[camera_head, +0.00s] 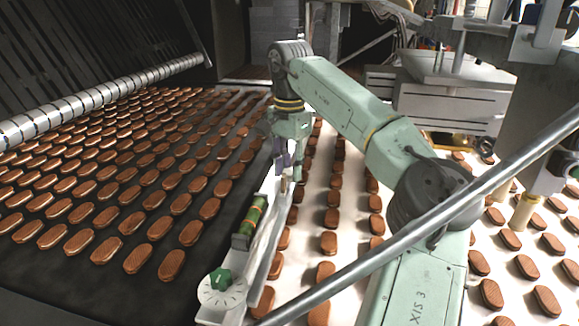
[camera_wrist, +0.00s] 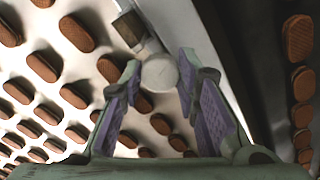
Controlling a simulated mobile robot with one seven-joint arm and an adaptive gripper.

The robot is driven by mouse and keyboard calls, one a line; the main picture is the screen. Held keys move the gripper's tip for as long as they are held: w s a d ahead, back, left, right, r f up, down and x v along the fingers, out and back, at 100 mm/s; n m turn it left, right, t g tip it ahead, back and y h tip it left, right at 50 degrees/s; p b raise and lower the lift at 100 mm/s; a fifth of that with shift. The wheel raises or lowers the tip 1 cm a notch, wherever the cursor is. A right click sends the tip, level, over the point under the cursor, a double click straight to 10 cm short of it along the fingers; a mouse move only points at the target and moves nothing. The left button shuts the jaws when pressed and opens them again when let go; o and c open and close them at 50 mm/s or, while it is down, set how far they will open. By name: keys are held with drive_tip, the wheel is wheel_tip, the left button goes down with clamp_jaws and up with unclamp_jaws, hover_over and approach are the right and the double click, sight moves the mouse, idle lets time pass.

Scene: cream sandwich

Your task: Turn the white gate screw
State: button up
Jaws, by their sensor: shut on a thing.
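The white gate screw (camera_wrist: 160,73) shows in the wrist view as a pale round head beside a long metal rail. My gripper (camera_wrist: 160,64) has its purple-padded fingers on either side of the screw head and is shut on it. In the head view my gripper (camera_head: 284,163) points down at the far part of the white rail (camera_head: 262,222) between the dark and white belts. The screw cannot be made out clearly there behind the fingers.
A green knob on a white dial (camera_head: 221,280) and a green-brown cylinder (camera_head: 250,218) sit along the rail nearer to me. Many brown biscuits lie on the dark belt (camera_head: 60,285) and white belt. A grey bar (camera_head: 400,232) crosses the foreground.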

sight(290, 171)
idle(0.3)
drive_tip(key=o, duration=1.2)
drive_tip(key=shift+c, duration=0.2)
wheel_tip(290, 171, up, 12)
